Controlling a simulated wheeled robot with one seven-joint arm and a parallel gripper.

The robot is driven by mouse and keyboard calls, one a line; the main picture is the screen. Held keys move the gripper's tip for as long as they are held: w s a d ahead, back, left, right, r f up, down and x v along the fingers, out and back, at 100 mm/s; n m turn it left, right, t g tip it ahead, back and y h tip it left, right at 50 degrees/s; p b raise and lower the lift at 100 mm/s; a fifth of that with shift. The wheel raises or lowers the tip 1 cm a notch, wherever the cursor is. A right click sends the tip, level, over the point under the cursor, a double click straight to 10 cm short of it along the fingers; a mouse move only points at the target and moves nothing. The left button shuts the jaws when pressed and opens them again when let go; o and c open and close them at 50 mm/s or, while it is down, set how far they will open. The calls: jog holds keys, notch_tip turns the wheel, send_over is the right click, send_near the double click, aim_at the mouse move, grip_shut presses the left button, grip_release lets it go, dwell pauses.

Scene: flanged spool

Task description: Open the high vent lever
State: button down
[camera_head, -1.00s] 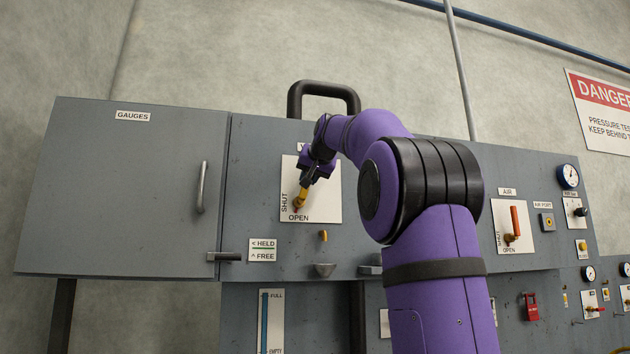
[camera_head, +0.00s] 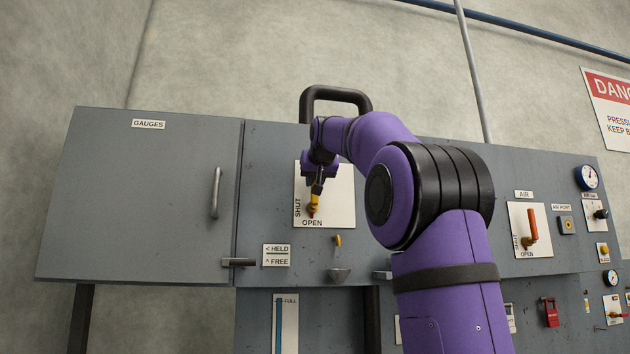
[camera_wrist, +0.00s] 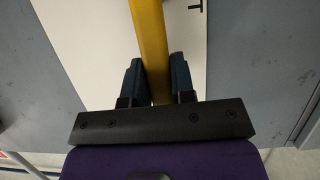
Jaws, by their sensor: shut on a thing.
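The high vent lever (camera_head: 314,200) is a yellow handle on a white plate (camera_head: 343,196) marked SHUT along its left side and OPEN below. My gripper (camera_head: 318,187) is at the handle, in front of the plate. In the wrist view the yellow handle (camera_wrist: 149,40) runs down between the two dark fingers of my gripper (camera_wrist: 154,80), which are shut on it. The orange-brown lower end of the lever shows near the word OPEN. My arm hides part of the plate's right side and the label above it.
A GAUGES door (camera_head: 140,195) with a bar handle (camera_head: 215,193) is at the left. A black loop handle (camera_head: 335,93) stands on top of the panel. An orange AIR lever (camera_head: 532,226) is at the right.

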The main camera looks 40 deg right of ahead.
jog(key=shift+f, duration=0.2)
jog(key=c, duration=1)
grip_release()
jog(key=shift+o, duration=0.2)
jog(key=shift+r, duration=0.1)
jog(key=shift+r, duration=0.1)
jog(key=v, duration=1)
jog(key=shift+s+a, duration=0.2)
jog(key=shift+s, duration=0.05)
jog(key=shift+r, duration=0.1)
